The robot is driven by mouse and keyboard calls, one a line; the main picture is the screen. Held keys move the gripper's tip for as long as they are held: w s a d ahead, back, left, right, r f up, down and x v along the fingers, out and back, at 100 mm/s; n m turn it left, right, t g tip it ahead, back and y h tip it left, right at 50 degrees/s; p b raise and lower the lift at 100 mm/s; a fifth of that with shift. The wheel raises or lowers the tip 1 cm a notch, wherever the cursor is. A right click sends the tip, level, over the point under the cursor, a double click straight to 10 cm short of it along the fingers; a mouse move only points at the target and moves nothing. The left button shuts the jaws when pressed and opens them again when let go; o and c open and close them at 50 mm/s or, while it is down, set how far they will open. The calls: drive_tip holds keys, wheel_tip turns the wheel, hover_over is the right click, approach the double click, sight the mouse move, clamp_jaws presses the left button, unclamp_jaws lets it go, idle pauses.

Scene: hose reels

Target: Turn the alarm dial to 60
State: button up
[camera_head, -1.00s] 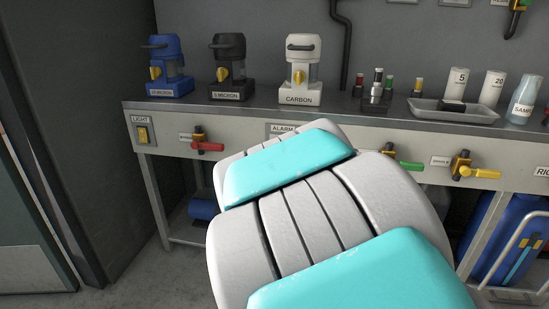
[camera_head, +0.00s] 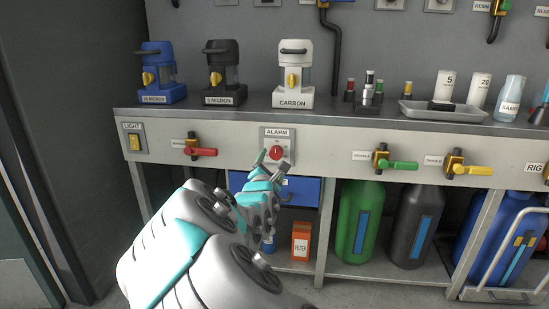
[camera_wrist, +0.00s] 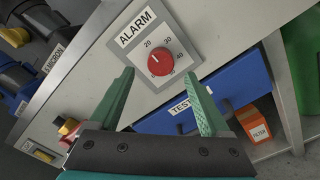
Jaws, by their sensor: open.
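The alarm dial (camera_wrist: 159,61) is a round red knob on a pale plate (camera_wrist: 142,38) marked ALARM, fixed to the bench's front panel. In the wrist view its scale shows numbers such as 20, 30 and 40; where its pointer stands is too small to tell. The dial also shows in the head view (camera_head: 276,153). My gripper (camera_wrist: 166,98) is open and empty, its two green fingers pointing toward the dial, which lies beyond and between the tips, apart from them. In the head view my gripper (camera_head: 272,163) is just in front of and below the dial.
A blue drawer (camera_wrist: 220,92) labelled TEST sits under the dial. A red-handled valve (camera_head: 201,151) and a light switch (camera_head: 134,142) are to the left; green (camera_head: 398,165) and yellow (camera_head: 470,170) valve handles are to the right. An orange filter box (camera_head: 301,241) stands below.

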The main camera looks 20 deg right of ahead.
sight(276, 155)
drive_tip(key=shift+x, duration=2.7)
drive_tip(key=shift+c, duration=0.2)
clamp_jaws()
